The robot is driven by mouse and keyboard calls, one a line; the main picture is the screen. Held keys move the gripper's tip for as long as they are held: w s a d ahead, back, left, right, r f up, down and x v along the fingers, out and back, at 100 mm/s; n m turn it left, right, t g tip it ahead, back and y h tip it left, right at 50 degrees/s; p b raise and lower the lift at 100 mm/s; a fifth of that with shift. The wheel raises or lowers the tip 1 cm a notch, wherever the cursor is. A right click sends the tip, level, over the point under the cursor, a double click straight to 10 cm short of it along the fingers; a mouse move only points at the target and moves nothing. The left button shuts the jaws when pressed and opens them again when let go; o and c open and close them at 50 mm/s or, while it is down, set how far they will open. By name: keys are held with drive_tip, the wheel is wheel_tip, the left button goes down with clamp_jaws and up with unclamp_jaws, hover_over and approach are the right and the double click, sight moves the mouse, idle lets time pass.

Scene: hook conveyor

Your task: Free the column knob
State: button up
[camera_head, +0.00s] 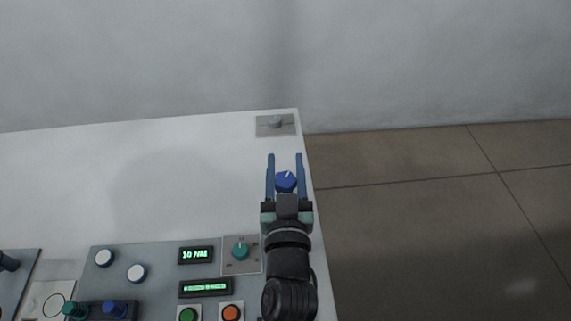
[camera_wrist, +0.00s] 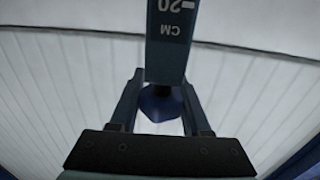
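A blue knob with a white pointer mark (camera_head: 286,181) shows in the head view between the two fingers of my gripper (camera_head: 285,160), over the right side of the white surface. In the wrist view, a dark blue faceted knob (camera_wrist: 160,103) sits between the fingers of my gripper (camera_wrist: 160,85). Just above it there is a dark blue strip or column (camera_wrist: 168,40) marked "-20 CM". The fingers stand about a knob's width apart, one on each side. Whether they touch or squeeze the knob is not clear. The far side of the knob is hidden.
A grey plate with a small knob (camera_head: 275,124) lies near the far right corner. A control panel (camera_head: 135,255) at the lower left carries displays, buttons and a teal knob (camera_head: 240,251). The left part of the white surface (camera_head: 200,180) is clear. Tiled floor (camera_head: 430,190) lies right.

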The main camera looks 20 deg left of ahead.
clamp_jaws()
drive_tip(key=shift+w+f+y+b, duration=0.1)
drive_tip(key=shift+f+y+b, duration=0.2)
drive_tip(key=shift+b, duration=0.95)
drive_tip(key=n+g+y+b, duration=0.1)
drive_tip(key=y+b, duration=0.1)
drive_tip(key=b, duration=0.4)
drive_tip(key=shift+a+n, duration=0.1)
drive_tip(key=shift+n, duration=0.3)
drive_tip(key=shift+a+r+n+g+y+b, duration=0.15)
drive_tip(key=shift+n+g+y+b, duration=0.3)
drive_tip(key=shift+b, duration=0.5)
drive_tip(key=shift+s+r+y+b, duration=0.15)
drive_tip(key=shift+s+y+b, duration=0.05)
drive_tip(key=shift+y+b, duration=0.15)
drive_tip(key=shift+n, duration=0.25)
drive_tip(key=o, duration=0.8)
unclamp_jaws()
drive_tip(key=shift+a, duration=0.1)
drive_tip(key=shift+c, duration=0.2)
